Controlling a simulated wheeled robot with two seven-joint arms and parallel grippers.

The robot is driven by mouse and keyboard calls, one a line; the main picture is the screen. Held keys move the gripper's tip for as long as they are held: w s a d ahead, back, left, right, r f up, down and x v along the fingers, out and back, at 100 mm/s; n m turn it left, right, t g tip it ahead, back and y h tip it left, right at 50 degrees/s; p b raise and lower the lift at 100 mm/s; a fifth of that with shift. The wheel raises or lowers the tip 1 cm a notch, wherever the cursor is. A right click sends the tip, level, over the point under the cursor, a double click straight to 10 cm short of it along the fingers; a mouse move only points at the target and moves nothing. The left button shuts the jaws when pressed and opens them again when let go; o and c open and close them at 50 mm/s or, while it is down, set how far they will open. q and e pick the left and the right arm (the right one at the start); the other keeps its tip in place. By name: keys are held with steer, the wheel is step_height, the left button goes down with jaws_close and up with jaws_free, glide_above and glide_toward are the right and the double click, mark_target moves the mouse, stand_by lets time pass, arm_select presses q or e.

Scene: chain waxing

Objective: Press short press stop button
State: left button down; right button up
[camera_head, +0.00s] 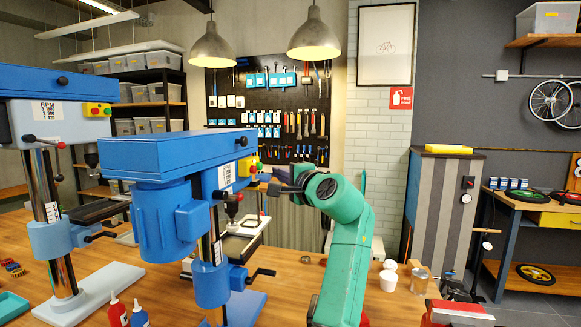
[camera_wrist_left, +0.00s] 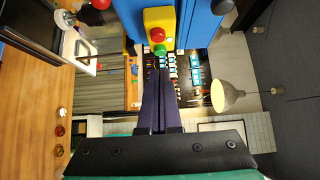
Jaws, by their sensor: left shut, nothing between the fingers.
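The nearer blue drill press (camera_head: 150,155) stands at centre left in the head view. Its yellow button box (camera_head: 254,166) faces right. In the left wrist view, the yellow box (camera_wrist_left: 159,18) carries a red button (camera_wrist_left: 157,35) and a green button (camera_wrist_left: 159,51). My left gripper (camera_head: 268,182) is shut and empty, close beside this box. In the left wrist view its dark fingertips (camera_wrist_left: 160,72) point toward the green button; I cannot tell whether they touch. A second blue press (camera_head: 52,110) with its own yellow box (camera_head: 98,109) stands farther left. My right gripper is out of view.
Red and blue bottles (camera_head: 138,315) stand at the front of the wooden bench (camera_head: 283,262). The press's crank handle (camera_head: 262,272) sticks out below the gripper.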

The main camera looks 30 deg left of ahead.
mark_target(253, 169)
arm_select(q)
steer(key=a, duration=0.2)
steer(key=s+a+p, duration=0.1)
steer(key=a, duration=0.1)
steer(key=shift+s, duration=0.1)
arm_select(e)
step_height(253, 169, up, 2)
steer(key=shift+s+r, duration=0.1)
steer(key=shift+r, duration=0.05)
